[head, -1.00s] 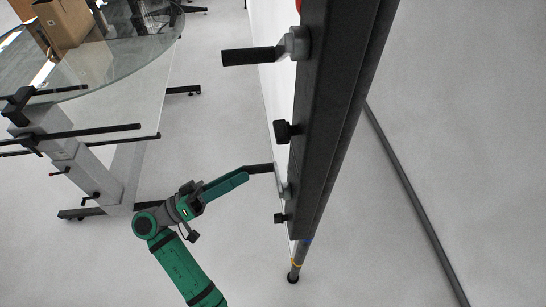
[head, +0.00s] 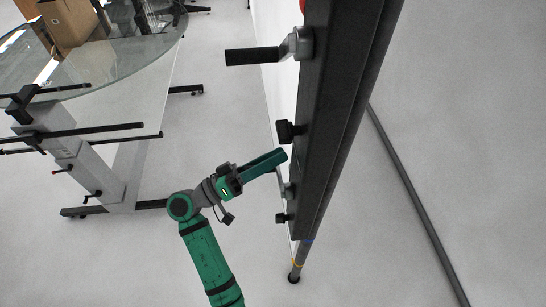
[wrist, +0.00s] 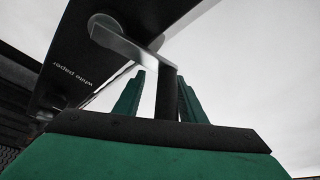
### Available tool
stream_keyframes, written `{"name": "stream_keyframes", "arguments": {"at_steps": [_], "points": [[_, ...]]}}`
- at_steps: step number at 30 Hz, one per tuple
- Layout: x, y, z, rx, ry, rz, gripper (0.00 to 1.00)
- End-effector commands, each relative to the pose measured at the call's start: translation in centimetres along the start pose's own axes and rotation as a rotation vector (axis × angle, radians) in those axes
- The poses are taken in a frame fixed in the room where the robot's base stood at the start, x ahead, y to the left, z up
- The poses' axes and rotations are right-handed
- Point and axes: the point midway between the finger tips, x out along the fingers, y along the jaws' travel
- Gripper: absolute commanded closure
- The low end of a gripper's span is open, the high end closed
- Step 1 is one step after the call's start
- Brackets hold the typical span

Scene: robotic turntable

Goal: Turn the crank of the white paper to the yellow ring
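The dark beam carries a label reading "white paper" in the wrist view (wrist: 72,68). Beside the label, the crank (wrist: 125,42) has a grey metal arm and a dark handle. The handle stands between the two green fingers of my gripper (wrist: 162,95). A gap shows left of the handle; contact on the right is unclear. In the head view my gripper (head: 283,156) is at the beam's left side, covering most of this handle; the grey crank arm (head: 284,184) shows just below. The yellow ring (head: 297,262) is around the thin leg under the beam, below a blue ring.
A second crank (head: 255,56) with a dark handle juts left higher on the beam (head: 330,110). A glass table (head: 110,60) with a cardboard box (head: 70,22) stands at the upper left. The floor around my arm is clear.

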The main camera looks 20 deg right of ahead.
Motion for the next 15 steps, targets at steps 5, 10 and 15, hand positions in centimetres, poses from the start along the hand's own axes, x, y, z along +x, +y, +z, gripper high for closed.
{"name": "stream_keyframes", "arguments": {"at_steps": [5,10,15], "points": [[-0.03,0.03,-0.01,0.0,0.0,0.001,0.94],[-0.03,0.24,-0.03,0.003,-0.001,0.004,1.0],[-0.07,0.4,-0.07,0.008,-0.002,0.006,1.0]]}}
